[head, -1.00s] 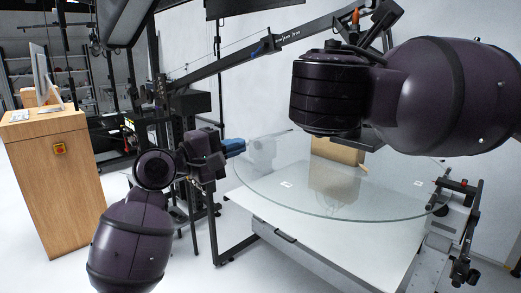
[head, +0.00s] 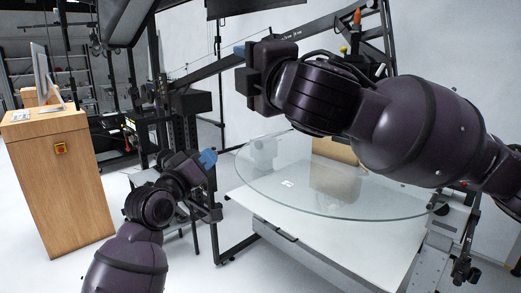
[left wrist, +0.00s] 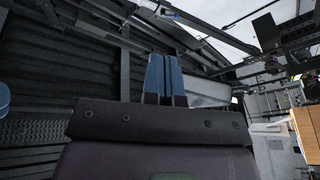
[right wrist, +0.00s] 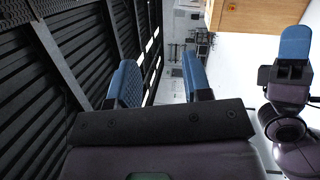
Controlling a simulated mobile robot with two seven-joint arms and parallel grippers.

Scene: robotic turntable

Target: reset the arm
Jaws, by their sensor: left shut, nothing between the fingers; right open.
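My left gripper (head: 208,158) is raised in free air to the left of the glass turntable, its blue fingertips pointing up and to the right. In the left wrist view its two blue fingers (left wrist: 164,78) are pressed together with nothing between them. My right gripper (head: 240,48) is held high above the turntable's left side, mostly hidden behind its own wrist and pointing left. In the right wrist view its blue fingers (right wrist: 160,84) stand apart with nothing between them. My left gripper also shows at the right of that view.
The round glass turntable (head: 275,190) stands in front, with a brown cardboard box (head: 335,150) at its far side. A black frame with a slanted beam (head: 205,72) rises behind. A wooden cabinet (head: 58,185) with a monitor stands at left.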

